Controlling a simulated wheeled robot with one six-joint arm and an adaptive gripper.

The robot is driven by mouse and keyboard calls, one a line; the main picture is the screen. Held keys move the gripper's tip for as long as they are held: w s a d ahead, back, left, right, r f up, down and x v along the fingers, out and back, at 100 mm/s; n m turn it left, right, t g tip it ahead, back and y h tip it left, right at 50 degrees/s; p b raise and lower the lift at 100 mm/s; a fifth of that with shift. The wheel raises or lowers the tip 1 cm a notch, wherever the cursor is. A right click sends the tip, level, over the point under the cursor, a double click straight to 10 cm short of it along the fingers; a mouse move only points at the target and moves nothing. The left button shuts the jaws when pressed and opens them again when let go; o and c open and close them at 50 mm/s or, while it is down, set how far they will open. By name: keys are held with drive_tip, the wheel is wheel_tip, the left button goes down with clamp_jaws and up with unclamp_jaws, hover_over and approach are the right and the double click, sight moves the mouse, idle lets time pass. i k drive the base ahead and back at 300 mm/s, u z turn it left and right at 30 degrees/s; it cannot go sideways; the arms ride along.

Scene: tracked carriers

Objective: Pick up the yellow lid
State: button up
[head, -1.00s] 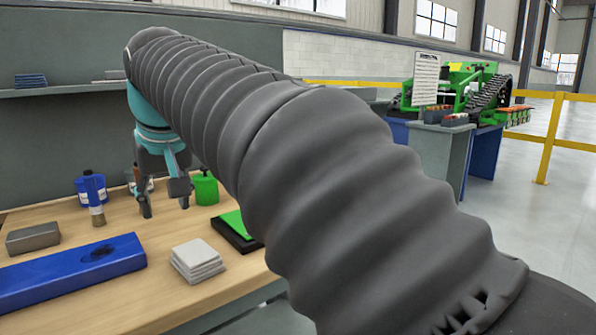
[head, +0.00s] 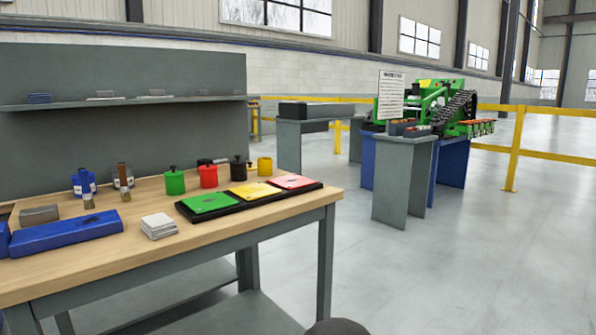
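A flat yellow square plate (head: 253,190) lies in the middle of a black tray (head: 228,207) near the right end of the wooden table. A small yellow pot (head: 264,166) stands upright behind the tray, with no dark knob visible on top. No separate yellow lid can be made out; I cannot tell whether either yellow thing is or carries it. My gripper is out of view in the head view.
Green (head: 174,183), red (head: 208,177) and dark (head: 238,172) pots stand in a row left of the yellow pot. Green and red plates flank the yellow plate. White tiles (head: 159,226) and a blue box (head: 66,232) lie left.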

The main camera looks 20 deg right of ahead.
sight(248, 169)
drive_tip(key=z, duration=3.55)
drive_tip(key=i, duration=0.1)
drive_tip(key=u, duration=2.5)
drive_tip(key=i, duration=0.85)
drive_tip(key=u, duration=0.6)
drive_tip(key=i, duration=0.55)
drive_tip(key=u, duration=2.45)
drive_tip(key=k, duration=0.95)
drive_tip(key=z, duration=1.5)
